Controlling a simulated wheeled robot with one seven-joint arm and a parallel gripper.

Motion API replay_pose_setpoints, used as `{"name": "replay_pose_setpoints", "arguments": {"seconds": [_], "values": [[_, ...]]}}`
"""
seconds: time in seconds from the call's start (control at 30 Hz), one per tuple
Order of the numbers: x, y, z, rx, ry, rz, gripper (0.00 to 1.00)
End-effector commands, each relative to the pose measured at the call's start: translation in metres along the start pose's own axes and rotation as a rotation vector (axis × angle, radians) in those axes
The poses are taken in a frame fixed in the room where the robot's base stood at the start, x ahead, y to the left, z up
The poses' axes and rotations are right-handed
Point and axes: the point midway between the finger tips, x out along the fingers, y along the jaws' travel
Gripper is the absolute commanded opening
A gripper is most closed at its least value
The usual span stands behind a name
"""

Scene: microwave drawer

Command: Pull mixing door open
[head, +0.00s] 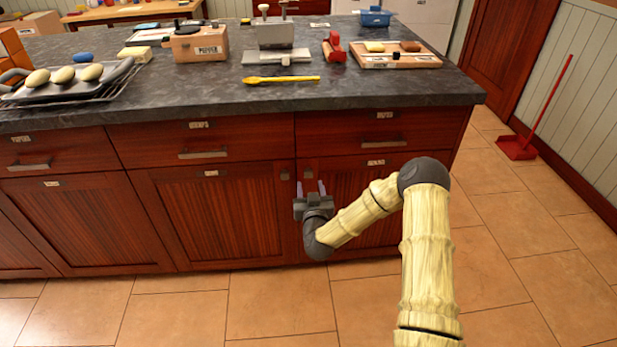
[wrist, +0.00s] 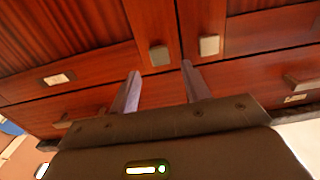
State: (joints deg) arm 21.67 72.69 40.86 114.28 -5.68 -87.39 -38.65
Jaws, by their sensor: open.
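Two dark red cabinet doors, a left door (head: 215,215) and a right door (head: 350,180), meet below the counter. Their small labels are too blurred to read, so I cannot tell which is the mixing door. Small knobs sit near their meeting edges: the left door's knob (head: 285,175) and the right door's knob (head: 308,173). My gripper (head: 311,186) is open and empty in front of the right door. In the wrist view, my gripper (wrist: 160,72) has one knob (wrist: 159,55) just beyond and between its fingertips; the other knob (wrist: 209,45) lies outside them. Both doors look shut.
Shut drawers with bar handles, such as the drawer above the right door (head: 340,130), lie over the doors. The dark countertop (head: 200,100) holds a yellow spoon (head: 282,79), boxes and a tray. The tiled floor (head: 280,305) before the doors is clear apart from my arm.

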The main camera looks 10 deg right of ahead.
Motion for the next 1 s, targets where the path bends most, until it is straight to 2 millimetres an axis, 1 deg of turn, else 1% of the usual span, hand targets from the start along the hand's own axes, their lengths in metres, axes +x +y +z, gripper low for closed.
{"name": "replay_pose_setpoints", "arguments": {"seconds": [0.03,0.2,0.4,0.53,0.77,0.8,0.97,1.0], "values": [[0.009,0.001,0.0,0.002,0.003,0.003,0.47],[0.037,0.001,0.001,0.001,0.002,0.003,0.47],[0.059,0.0,0.001,0.001,0.001,0.001,0.47],[0.063,0.0,0.0,0.001,0.0,0.0,0.47],[0.063,0.0,0.0,0.001,-0.001,0.0,0.47],[0.063,0.0,0.0,0.001,-0.001,0.0,0.39],[0.063,0.0,0.0,0.001,-0.001,0.0,0.08],[0.063,0.0,0.0,0.0,-0.001,0.0,0.0]]}}
